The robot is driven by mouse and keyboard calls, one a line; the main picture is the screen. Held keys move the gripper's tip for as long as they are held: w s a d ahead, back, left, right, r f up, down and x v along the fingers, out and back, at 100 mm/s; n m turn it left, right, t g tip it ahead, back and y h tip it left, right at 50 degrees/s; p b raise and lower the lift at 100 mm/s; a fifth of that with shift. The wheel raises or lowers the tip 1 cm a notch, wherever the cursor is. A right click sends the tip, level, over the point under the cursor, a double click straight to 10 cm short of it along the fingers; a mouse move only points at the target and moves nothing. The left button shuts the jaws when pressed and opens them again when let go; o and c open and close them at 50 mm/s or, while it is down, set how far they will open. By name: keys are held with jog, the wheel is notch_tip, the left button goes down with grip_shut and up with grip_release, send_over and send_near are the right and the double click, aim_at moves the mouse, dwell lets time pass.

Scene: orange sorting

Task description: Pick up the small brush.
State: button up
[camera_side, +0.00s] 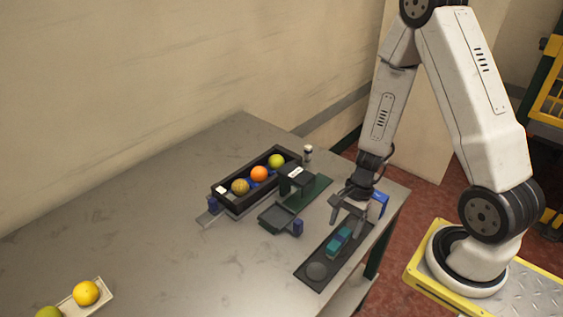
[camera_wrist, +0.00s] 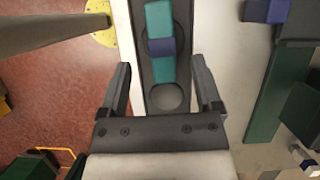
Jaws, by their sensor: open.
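The small brush (camera_side: 339,241) appears to be the teal bar with a dark blue band. It lies in a long dark tray (camera_side: 303,275) near the table's right edge. In the wrist view the brush (camera_wrist: 160,70) lies lengthwise in the tray's recess, running up the picture. My gripper (camera_side: 348,227) is over the far part of the tray, its fingers pointing down. In the wrist view my gripper (camera_wrist: 160,66) is open, with one finger on either side of the tray and brush. Nothing is held. The height of the fingertips above the tray is hard to tell.
A black box (camera_side: 228,206) with several fruits stands left of the tray. Between them are a dark green stand (camera_side: 312,190) and a small dark dish (camera_side: 275,222). A white tray (camera_side: 100,302) with fruit is at front left. The table's middle left is clear.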

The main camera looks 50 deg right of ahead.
aim_at(340, 237)
jog(key=shift+x, duration=2.5)
jog(key=shift+w, duration=0.1)
jog(key=shift+c, duration=0.2)
grip_shut()
